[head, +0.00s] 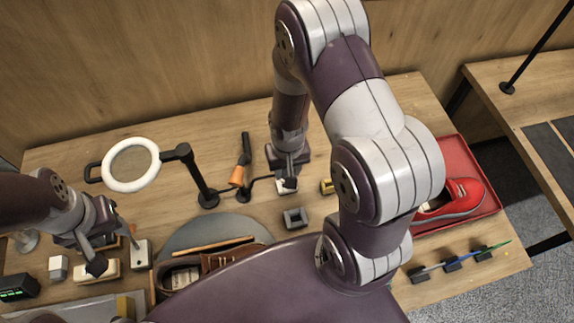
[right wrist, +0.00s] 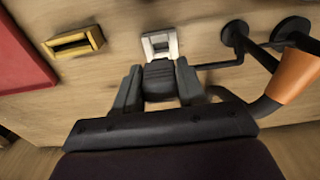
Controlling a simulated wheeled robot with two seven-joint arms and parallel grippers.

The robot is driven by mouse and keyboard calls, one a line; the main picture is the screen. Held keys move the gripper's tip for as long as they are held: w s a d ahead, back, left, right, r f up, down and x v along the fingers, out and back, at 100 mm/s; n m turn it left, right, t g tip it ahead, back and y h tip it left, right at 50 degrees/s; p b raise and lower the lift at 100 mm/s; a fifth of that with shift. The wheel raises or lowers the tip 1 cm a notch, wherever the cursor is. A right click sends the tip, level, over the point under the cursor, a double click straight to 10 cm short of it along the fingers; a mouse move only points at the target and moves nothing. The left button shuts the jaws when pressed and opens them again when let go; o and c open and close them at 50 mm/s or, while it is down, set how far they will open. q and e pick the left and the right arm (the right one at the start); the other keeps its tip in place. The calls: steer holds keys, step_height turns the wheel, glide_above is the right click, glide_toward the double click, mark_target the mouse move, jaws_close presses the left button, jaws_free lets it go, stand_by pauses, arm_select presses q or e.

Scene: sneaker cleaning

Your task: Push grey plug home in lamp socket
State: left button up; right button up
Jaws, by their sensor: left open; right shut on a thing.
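My right gripper (right wrist: 158,88) is shut on a dark grey plug (right wrist: 159,80). The plug's front end is at the near edge of a white socket (right wrist: 159,43), with a black cable beside it. The wrist view does not show clearly how deep the plug sits. In the head view the white socket (head: 287,186) lies under the right gripper (head: 289,170), which hides the plug. A ring lamp (head: 131,165) with a white rim stands on a black arm to the left. My left gripper (head: 98,256) is open at the table's left, over or beside a pale block (head: 97,271).
A grey square holder (head: 295,217) and a yellow one (head: 327,186) lie near the socket. An orange-and-black object (head: 238,176) stands left of it. A red sneaker (head: 458,199) sits in a red tray (head: 452,150) at right. A brown shoe (head: 190,271) is in front.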

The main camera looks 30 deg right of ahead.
step_height(320, 180, down, 3)
steer(key=shift+r+b, duration=0.2)
steer(key=shift+b, duration=0.5)
steer(key=shift+w+a+f, duration=0.1)
steer(key=shift+w+f, duration=0.1)
steer(key=shift+f, duration=0.1)
arm_select(q)
step_height(320, 180, down, 3)
steer(key=shift+w+r, duration=0.15)
steer(key=shift+r, duration=0.05)
steer(key=shift+r, duration=0.1)
arm_select(e)
steer(key=shift+s+r, duration=0.1)
steer(key=shift+s, duration=0.05)
arm_select(q)
steer(key=shift+r, duration=0.25)
steer(key=shift+f+b, duration=0.95)
steer(key=shift+f, duration=0.2)
arm_select(e)
steer(key=shift+f, duration=1.35)
steer(key=o, duration=1.1)
